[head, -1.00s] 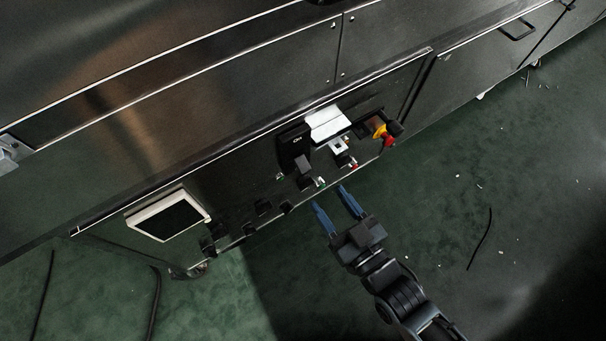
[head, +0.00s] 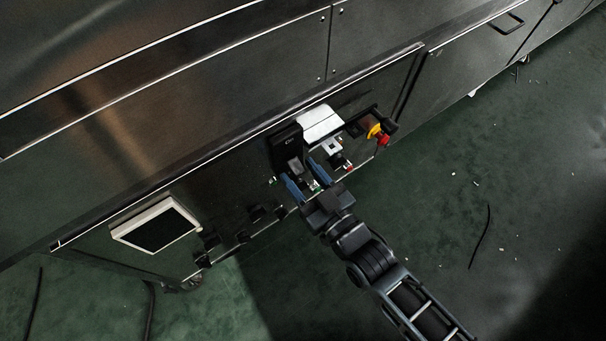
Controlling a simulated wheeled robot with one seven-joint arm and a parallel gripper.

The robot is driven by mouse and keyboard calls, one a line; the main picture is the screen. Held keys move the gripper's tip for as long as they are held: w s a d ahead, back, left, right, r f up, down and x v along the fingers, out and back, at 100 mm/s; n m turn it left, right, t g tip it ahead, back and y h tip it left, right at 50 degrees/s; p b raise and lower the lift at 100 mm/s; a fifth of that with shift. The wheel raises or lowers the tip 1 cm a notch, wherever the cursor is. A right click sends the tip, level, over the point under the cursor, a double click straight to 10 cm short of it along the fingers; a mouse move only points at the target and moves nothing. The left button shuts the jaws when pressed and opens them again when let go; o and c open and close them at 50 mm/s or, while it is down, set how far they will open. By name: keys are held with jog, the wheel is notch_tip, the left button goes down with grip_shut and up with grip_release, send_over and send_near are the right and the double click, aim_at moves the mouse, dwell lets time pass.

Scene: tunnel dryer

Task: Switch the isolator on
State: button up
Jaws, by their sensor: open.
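A black switch unit (head: 284,146) with a small pale marking stands out from the dark machine front in the head view; I take it to be the isolator. A dark grey block, apparently its handle (head: 297,166), shows at its lower end. My gripper (head: 299,171) is open, with its two blue fingers on either side of this block. I cannot tell whether the fingers touch it. The switch unit's lower part is partly hidden by my gripper.
A red and yellow knob (head: 376,132) sits to the right, beyond a white plate (head: 320,124) and a small white-and-black switch (head: 333,147). A light-framed screen (head: 156,225) is at lower left. Green floor (head: 440,200) is mostly open at right.

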jog(key=shift+c, duration=0.5)
grip_shut()
jog(key=shift+r, duration=0.15)
